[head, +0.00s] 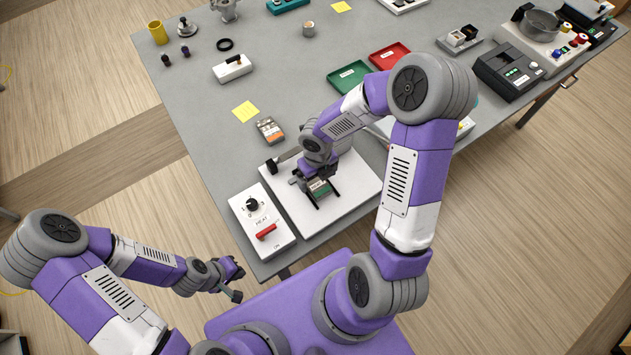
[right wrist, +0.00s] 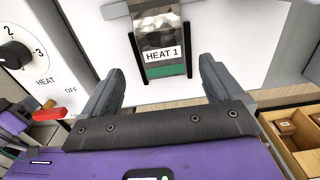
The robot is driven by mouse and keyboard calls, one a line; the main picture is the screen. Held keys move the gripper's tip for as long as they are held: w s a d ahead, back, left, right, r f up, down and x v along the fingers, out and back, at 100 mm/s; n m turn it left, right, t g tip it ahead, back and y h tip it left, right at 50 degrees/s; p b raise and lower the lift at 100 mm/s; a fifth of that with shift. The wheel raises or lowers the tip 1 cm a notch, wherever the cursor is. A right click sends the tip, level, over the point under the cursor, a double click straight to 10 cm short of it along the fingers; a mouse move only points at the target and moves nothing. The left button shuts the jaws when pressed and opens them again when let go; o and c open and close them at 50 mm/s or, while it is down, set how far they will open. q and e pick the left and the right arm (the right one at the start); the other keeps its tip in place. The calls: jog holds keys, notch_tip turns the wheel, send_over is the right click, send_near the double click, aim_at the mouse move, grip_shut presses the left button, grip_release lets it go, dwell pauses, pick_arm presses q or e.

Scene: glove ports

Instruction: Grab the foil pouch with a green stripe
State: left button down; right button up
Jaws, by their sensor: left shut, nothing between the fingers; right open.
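The foil pouch with a green stripe (right wrist: 162,38) sits in a dark holder on a white plate (head: 352,205) and bears a HEAT 1 label. In the head view the pouch (head: 320,188) is partly hidden by my right gripper. My right gripper (right wrist: 160,72) is open, its fingers on either side of the pouch's green end in the picture, with gaps to both; contact does not show. In the head view my right gripper (head: 313,181) is over the holder. My left gripper (head: 236,285) is shut and empty, off the table's near edge.
A heat control box (head: 262,222) with a knob and red switch stands left of the plate. A grey pouch with an orange stripe (head: 270,130) lies behind it. Green (head: 352,77) and red (head: 390,56) trays lie further back. The table's left middle is mostly clear.

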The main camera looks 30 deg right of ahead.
aim_at(318, 185)
jog(key=f, duration=0.2)
jog(key=f+b, duration=0.1)
jog(key=f, duration=0.1)
jog(key=shift+w+d+f, duration=0.1)
jog(key=shift+d+f, duration=0.1)
jog(key=shift+f, duration=0.1)
jog(key=shift+c, duration=0.2)
jog(key=c, duration=1.1)
